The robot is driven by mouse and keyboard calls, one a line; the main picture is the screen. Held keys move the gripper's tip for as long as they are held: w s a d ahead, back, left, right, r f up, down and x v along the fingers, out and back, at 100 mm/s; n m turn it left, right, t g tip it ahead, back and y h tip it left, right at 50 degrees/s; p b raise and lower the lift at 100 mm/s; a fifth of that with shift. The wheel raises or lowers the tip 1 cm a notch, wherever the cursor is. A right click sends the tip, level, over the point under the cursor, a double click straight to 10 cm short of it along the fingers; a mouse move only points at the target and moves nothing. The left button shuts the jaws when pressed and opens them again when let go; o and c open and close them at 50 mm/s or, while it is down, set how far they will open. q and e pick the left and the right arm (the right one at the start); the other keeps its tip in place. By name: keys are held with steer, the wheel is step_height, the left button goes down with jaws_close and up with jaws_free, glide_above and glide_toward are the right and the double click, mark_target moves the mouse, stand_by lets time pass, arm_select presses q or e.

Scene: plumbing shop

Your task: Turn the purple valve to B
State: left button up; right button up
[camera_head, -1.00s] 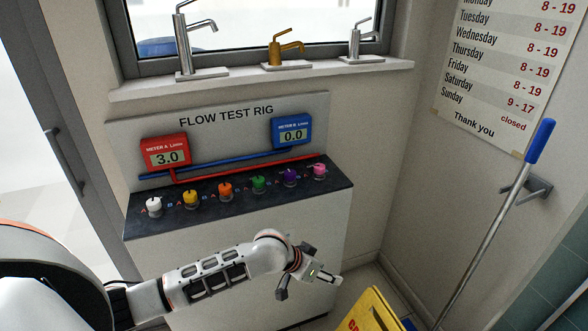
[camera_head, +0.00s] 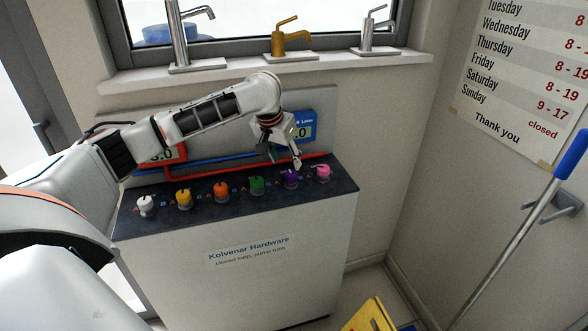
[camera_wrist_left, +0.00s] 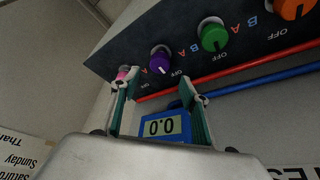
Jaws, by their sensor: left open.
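The purple valve (camera_head: 290,178) is a round knob on the dark top of the test rig, between the green and pink valves. It also shows in the left wrist view (camera_wrist_left: 160,62), where its pale pointer mark seems to face the OFF label. My left gripper (camera_head: 285,159) is open and empty, just above and behind the purple valve in the head view. In the left wrist view its two fingers (camera_wrist_left: 158,88) stand apart, with the knob beyond and between them. I see no contact with the knob. My right gripper is not in view.
White (camera_head: 146,206), yellow (camera_head: 183,198), orange (camera_head: 221,192), green (camera_head: 257,185) and pink (camera_head: 323,172) valves share the row. Red and blue pipes run behind. Meter B (camera_wrist_left: 166,127) reads 0.0. My arm partly covers meter A (camera_head: 163,155). Taps stand on the sill (camera_head: 250,79) above.

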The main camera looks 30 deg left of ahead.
mark_target(291, 174)
arm_select(q)
steer(key=x, duration=0.7)
steer(key=shift+w+f, duration=0.1)
steer(key=shift+f, duration=0.25)
steer(key=shift+c, duration=0.5)
steer(key=c, duration=1)
